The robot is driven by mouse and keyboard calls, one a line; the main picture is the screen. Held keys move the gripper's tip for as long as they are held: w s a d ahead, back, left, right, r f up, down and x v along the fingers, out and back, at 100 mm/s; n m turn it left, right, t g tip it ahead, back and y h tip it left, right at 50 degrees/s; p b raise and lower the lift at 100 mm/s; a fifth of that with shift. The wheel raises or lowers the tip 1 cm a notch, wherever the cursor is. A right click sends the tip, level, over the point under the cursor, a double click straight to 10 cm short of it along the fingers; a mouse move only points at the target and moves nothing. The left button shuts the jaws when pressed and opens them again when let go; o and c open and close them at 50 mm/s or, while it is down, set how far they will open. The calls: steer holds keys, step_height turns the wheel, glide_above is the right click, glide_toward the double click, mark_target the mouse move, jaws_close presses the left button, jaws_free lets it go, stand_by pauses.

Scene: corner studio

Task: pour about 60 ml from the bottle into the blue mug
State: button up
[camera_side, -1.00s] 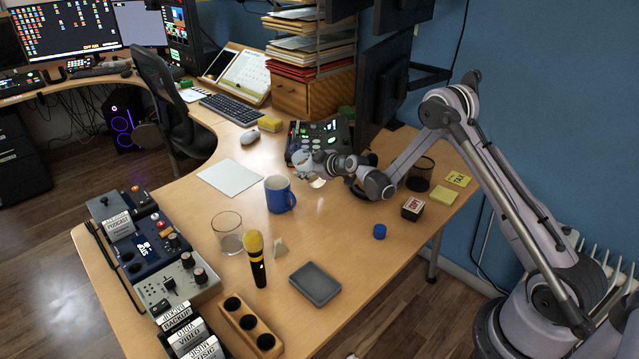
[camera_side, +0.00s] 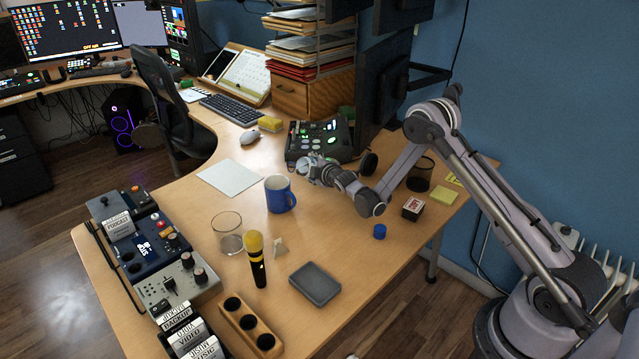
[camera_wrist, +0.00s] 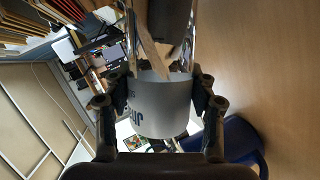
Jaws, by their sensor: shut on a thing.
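The blue mug (camera_side: 279,197) stands upright on the desk, left of the middle, with its handle to the right. It also shows at the lower right in the wrist view (camera_wrist: 240,143). My gripper (camera_side: 325,172) is just above and right of the mug in the side view. It is shut on the bottle (camera_wrist: 160,105), a clear and whitish body with dark lettering, between both fingers in the wrist view. In the side view the bottle (camera_side: 306,167) is small and partly hidden by the gripper. It looks tilted; its mouth and any flow cannot be made out.
A drinking glass (camera_side: 228,236), a yellow-topped microphone (camera_side: 256,262) and a grey tray (camera_side: 315,284) stand nearer the front. A blue cap (camera_side: 379,231) lies to the right. A black control unit (camera_side: 322,138) stands behind my gripper. White paper (camera_side: 230,177) lies left of the mug.

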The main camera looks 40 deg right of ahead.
steer(key=shift+r+n, duration=0.4)
steer(key=shift+r, duration=0.15)
steer(key=shift+a+r+n+h+p, duration=0.3)
steer(key=shift+r+n+h+p, duration=0.25)
steer(key=shift+r, duration=0.3)
steer(key=shift+r+n+h, duration=0.25)
steer(key=shift+r+n, duration=0.1)
steer(key=shift+r, duration=0.15)
steer(key=shift+d+r+p, duration=0.1)
steer(key=shift+d+p, duration=0.15)
steer(key=shift+p, duration=0.05)
steer(key=shift+r+t+h+p, duration=0.25)
steer(key=shift+t+h+p, duration=0.05)
steer(key=shift+p, duration=0.35)
stand_by(1.3)
steer(key=f+m, duration=0.1)
steer(key=d+f+m+y, duration=0.1)
steer(key=f, duration=0.1)
steer(key=shift+f+y, duration=0.2)
steer(key=shift+y, duration=0.1)
steer(key=shift+f, duration=0.1)
steer(key=shift+f, duration=0.1)
